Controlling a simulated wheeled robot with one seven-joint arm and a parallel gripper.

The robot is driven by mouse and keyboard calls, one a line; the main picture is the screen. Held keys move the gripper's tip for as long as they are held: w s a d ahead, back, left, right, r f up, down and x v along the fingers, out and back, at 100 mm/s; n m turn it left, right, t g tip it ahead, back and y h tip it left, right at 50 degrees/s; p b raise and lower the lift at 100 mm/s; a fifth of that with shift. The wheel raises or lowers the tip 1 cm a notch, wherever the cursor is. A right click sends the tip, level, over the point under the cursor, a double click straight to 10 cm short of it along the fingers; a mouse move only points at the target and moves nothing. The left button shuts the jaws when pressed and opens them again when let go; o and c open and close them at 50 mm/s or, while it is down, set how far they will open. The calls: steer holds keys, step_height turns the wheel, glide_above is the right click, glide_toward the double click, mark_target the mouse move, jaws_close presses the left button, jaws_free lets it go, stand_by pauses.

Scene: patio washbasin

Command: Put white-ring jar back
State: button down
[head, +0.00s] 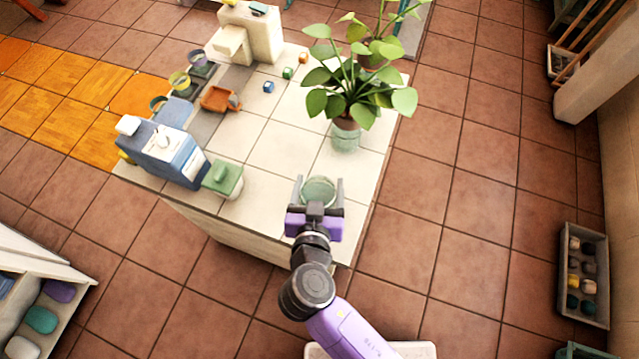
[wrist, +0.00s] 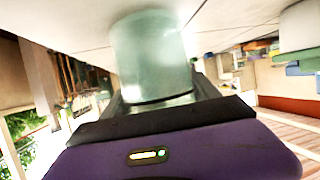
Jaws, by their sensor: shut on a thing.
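A pale green glass jar (head: 318,190) is between the fingers of my gripper (head: 319,192) at the near right corner of the white tiled counter (head: 235,135). My gripper is shut on it from both sides. In the wrist view the jar (wrist: 150,50) looks cylindrical and translucent, with a dark line round one end. I cannot make out a white ring on it. The tiled surface is close to its other end; I cannot tell whether they touch. Another jar with a green lid (head: 222,177) stands left on the counter.
A leafy plant in a pot (head: 346,135) stands behind the held jar. A blue-and-white machine (head: 170,152) is at the counter's left, with an orange tray (head: 220,100) and small cubes farther back. Bare tiles lie between the green-lidded jar and my gripper.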

steer(key=shift+c, duration=0.9)
jaws_free()
steer(key=shift+f, duration=0.1)
steer(key=shift+r, duration=0.25)
steer(key=d+b+v, duration=0.1)
steer(key=b+v, duration=0.1)
steer(key=v, duration=0.9)
steer(key=shift+s+a, duration=0.45)
steer(key=shift+a, duration=0.05)
steer(key=shift+d, duration=0.1)
